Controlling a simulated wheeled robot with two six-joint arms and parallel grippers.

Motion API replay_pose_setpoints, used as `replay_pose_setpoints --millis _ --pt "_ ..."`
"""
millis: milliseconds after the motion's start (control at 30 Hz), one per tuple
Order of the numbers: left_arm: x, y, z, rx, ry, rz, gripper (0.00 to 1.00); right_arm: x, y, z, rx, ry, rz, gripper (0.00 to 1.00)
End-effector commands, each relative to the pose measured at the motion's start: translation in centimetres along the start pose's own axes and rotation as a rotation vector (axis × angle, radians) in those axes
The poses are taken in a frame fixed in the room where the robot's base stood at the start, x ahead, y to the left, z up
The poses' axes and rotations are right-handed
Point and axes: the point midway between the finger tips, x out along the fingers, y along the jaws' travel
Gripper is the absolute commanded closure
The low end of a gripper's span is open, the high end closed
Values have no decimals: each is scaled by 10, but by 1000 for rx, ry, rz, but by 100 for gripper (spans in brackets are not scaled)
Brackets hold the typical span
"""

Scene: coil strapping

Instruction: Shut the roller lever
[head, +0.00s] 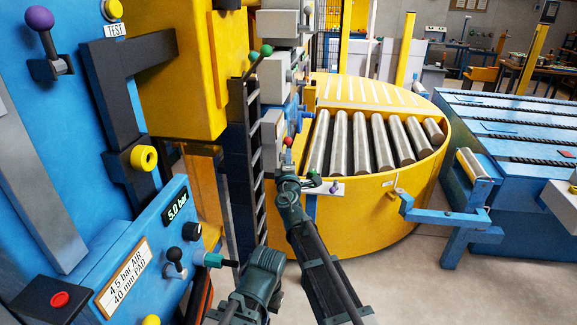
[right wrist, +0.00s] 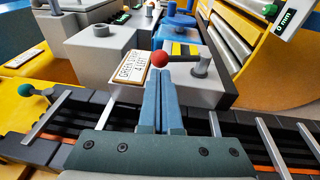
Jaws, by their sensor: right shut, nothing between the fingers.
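My right gripper (head: 288,168) reaches up in front of the machine column in the head view. In the right wrist view its two blue-grey fingers (right wrist: 164,105) are together with nothing between them. A red ball knob (right wrist: 159,59) shows just beyond their tips; I cannot tell if they touch. The red knob also shows in the head view (head: 288,142). I cannot tell which lever is the roller lever. My left gripper (head: 210,259) points left, close to a black-ball lever (head: 175,256) on the blue panel; its fingers are too small to read.
A yellow round turntable (head: 380,210) with steel rollers (head: 362,140) stands right of the column. A blue arm (head: 440,214) sticks out at its front right. A blue conveyor (head: 510,130) is further right. A green ball lever (right wrist: 26,90) shows at the wrist view's left.

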Motion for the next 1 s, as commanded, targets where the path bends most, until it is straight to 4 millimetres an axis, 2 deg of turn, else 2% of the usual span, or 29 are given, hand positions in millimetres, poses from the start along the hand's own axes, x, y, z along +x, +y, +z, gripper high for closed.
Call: replay_pose_setpoints --millis 33,200,333,667,767,900,1000 --pt "-2 0 0 0 0 0 100 16 0 -1 0 -1 0 100" --pt "-4 0 0 0 0 0 100 40 0 -1 -1 1 0 100" --pt "-4 0 0 0 0 0 100 46 0 0 0 1 0 100" --pt "-5 0 0 0 0 0 100 46 1 0 0 1 0 100" --pt "-12 -1 1 0 0 0 100 54 7 1 0 0 0 100" --pt "-24 -2 1 1 0 0 100 73 17 4 0 -1 0 100" --pt "-23 -2 1 1 0 0 100 76 16 5 0 0 0 100"
